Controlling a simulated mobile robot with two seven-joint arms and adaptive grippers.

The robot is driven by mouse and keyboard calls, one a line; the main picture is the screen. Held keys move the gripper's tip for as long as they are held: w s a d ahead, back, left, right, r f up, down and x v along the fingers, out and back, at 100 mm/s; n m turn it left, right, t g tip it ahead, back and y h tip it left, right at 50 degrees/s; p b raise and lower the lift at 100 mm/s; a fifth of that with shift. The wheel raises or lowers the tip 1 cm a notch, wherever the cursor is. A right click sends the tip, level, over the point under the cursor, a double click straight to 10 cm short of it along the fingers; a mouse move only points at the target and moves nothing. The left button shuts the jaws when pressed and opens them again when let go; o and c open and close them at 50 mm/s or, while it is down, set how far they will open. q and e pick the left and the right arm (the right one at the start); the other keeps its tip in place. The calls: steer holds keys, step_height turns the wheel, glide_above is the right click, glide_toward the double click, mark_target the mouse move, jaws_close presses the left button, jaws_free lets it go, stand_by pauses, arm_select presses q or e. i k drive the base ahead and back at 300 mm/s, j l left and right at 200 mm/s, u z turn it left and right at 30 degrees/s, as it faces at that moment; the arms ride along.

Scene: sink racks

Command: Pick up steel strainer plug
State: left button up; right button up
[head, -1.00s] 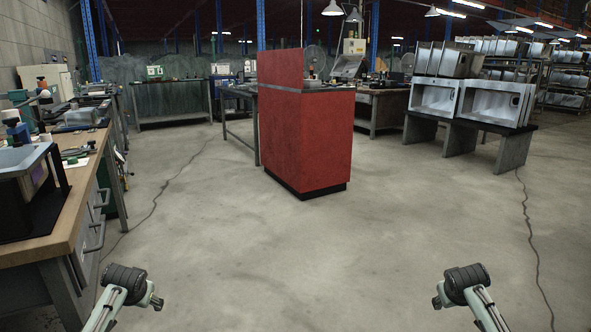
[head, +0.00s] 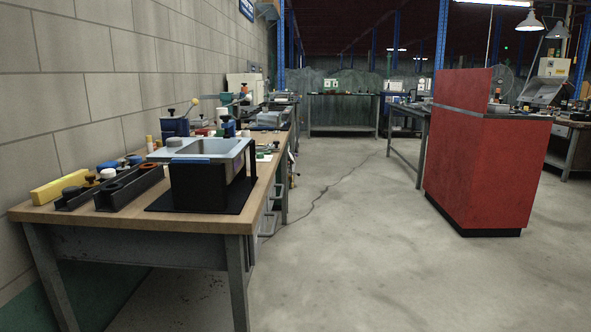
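I cannot pick out the steel strainer plug for certain. A small grey round piece (head: 174,141) shows at the back left rim of a steel sink basin (head: 215,147), too small to identify. The basin rests on a black stand (head: 198,188) on the wooden workbench (head: 130,215) at the left. Long black holders (head: 128,190) with several round parts lie left of the basin; the parts are too small to name. Neither of my grippers is in view now.
A yellow block (head: 60,187) lies at the bench's left end by the block wall. Several small items and blue-bodied tools (head: 175,127) stand behind the basin. A red cabinet (head: 475,150) stands at the right. The concrete floor (head: 350,250) between is open.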

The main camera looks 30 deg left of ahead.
mark_target(122, 163)
steer(key=k+u, duration=0.1)
steer(key=u, duration=1.85)
steer(key=i+l+u, duration=0.35)
steer(key=l, duration=0.95)
steer(key=l+u, duration=0.4)
steer(key=l, duration=0.85)
